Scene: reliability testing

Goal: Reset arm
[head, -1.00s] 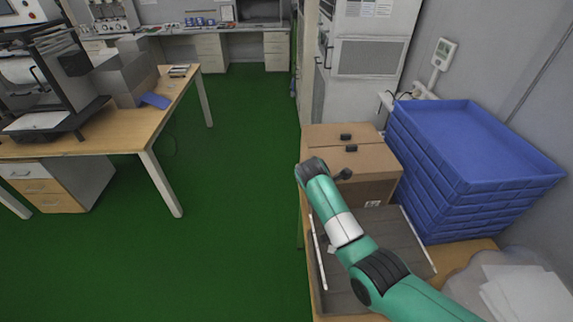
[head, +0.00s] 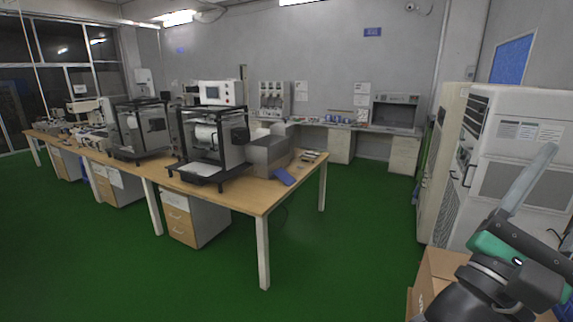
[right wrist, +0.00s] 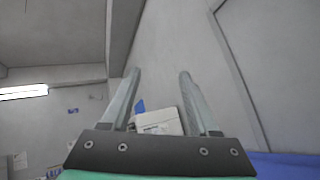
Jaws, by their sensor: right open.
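My right gripper (right wrist: 159,82) is open and empty in the right wrist view. Its two grey fingers stand apart and point up toward the wall and ceiling, with nothing between them within reach. In the head view the right gripper (head: 530,180) is at the right edge, raised, with a grey finger in front of the white cabinet (head: 525,130). Its dark wrist is above the cardboard box (head: 430,275), which it partly hides. My left gripper is in neither view.
A long wooden bench (head: 240,192) with machines such as a black-framed one (head: 209,150) stands at the left and middle. A back counter holds a grey oven-like unit (head: 395,112). The green floor (head: 345,260) is clear. Blue crates (right wrist: 285,165) show low in the right wrist view.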

